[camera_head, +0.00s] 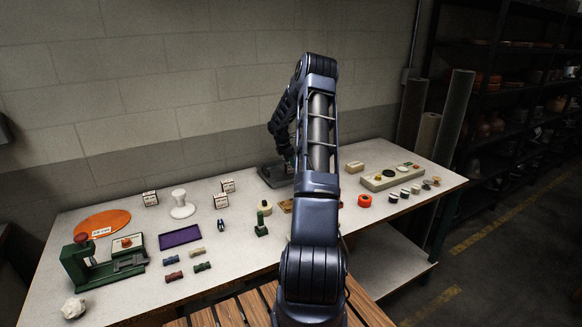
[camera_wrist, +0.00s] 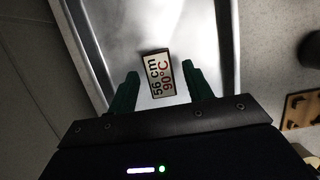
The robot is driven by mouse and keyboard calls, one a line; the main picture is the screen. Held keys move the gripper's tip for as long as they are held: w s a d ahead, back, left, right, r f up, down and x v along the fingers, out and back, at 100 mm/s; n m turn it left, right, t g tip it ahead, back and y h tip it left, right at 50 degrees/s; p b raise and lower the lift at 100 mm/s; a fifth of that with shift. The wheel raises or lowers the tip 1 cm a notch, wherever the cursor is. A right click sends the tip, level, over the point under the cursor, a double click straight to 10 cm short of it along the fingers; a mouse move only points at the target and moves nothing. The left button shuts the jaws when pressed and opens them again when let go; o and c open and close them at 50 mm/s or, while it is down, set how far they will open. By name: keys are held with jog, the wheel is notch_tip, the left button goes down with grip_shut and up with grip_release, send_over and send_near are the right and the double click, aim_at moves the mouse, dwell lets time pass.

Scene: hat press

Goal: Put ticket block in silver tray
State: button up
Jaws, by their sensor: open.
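The ticket block (camera_wrist: 157,75) is a small block with a pale face printed "56 cm 90°C" in black and red. In the wrist view it sits inside the silver tray (camera_wrist: 105,20), on the shiny tray floor near the wall closest to me. My gripper (camera_wrist: 160,68) is open, with one green finger on each side of the block and a visible gap to each. In the head view the silver tray (camera_head: 268,178) stands at the back of the table, partly hidden by my arm. The block and my fingertips cannot be made out there.
White printed blocks (camera_head: 150,198) stand around a white stand (camera_head: 181,205) on the left. A purple tray (camera_head: 180,237), a green press (camera_head: 80,265) and an orange disc (camera_head: 103,224) are there too. A wooden plate with knobs (camera_wrist: 302,108) lies right of the silver tray.

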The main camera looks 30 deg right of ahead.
jog(key=s+a+r+m, duration=0.1)
jog(key=s+a+r, duration=0.25)
jog(key=r, duration=0.35)
jog(key=s+a+r+m, duration=0.2)
jog(key=a+r, duration=0.3)
jog(key=r, duration=0.2)
jog(key=s+a+r+m, duration=0.1)
jog(key=s+a+r, duration=0.2)
jog(key=a+r, duration=0.35)
jog(key=s+a+r+m+t, duration=0.2)
jog(key=s+a+r+m, duration=0.3)
jog(key=s+r, duration=0.5)
jog(key=s+a+m+t+y, duration=0.1)
jog(key=s+a+m, duration=0.2)
jog(key=s, duration=0.7)
jog(key=s+a+m+y, duration=0.1)
jog(key=s+a+m, duration=0.2)
jog(key=s, duration=0.8)
jog(key=s+a+m+t+y, duration=0.1)
jog(key=s+a+m, duration=0.2)
jog(key=s+a, duration=0.4)
jog(key=s, duration=0.4)
jog(key=shift+t, duration=0.3)
